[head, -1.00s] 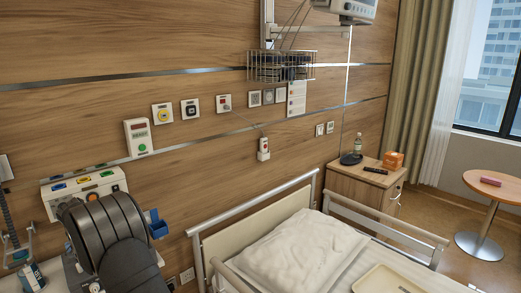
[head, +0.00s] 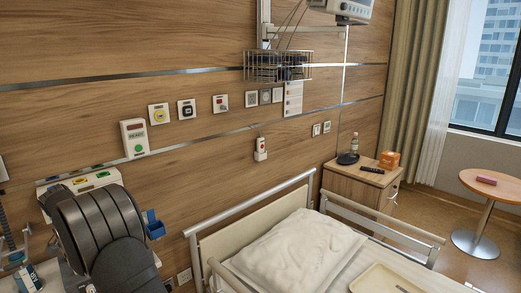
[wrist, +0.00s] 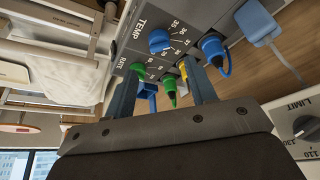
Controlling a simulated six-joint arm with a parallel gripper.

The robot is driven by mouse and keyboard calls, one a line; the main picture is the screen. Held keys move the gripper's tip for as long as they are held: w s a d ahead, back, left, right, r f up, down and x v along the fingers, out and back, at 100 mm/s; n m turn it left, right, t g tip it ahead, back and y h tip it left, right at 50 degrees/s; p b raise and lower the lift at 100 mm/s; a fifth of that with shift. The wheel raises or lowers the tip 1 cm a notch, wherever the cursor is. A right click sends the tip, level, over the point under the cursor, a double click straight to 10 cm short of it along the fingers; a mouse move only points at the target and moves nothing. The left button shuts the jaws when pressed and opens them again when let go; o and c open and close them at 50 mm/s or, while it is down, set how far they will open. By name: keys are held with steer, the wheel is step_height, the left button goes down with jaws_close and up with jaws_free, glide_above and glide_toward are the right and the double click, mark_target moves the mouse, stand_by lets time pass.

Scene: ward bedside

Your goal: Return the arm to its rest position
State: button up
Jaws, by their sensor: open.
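My gripper (wrist: 160,72) shows in the wrist view with its two blue-grey fingers apart and nothing between them. Beyond the fingers is a grey device panel (wrist: 180,22) marked TEMP and RATE. It has a blue knob (wrist: 159,40), a green knob (wrist: 138,69), and blue, green and yellow connectors. The fingers overlap the panel's lower edge in the picture; I cannot tell whether they touch it. In the head view my dark arm fills the lower left, and my gripper is hidden.
A bed with a white pillow (head: 302,252) stands at the lower middle. A bedside cabinet (head: 350,188) carries a bottle (head: 354,143) and an orange box (head: 389,160). A round table (head: 506,188) is at the right. A LIMIT dial (wrist: 306,127) is right of my gripper.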

steer(key=v, duration=1.1)
steer(key=x, duration=1.7)
steer(key=shift+w+f, duration=0.15)
steer(key=shift+f, duration=0.05)
steer(key=shift+w+f, duration=0.15)
steer(key=shift+f, duration=0.15)
steer(key=shift+d+r+n, duration=0.1)
steer(key=shift+n, duration=0.4)
steer(key=n+y, duration=0.2)
steer(key=n, duration=0.3)
steer(key=shift+d, duration=0.1)
steer(key=v, duration=1.6)
steer(key=shift+w+d+r+g, duration=0.2)
steer(key=shift+r+g, duration=0.1)
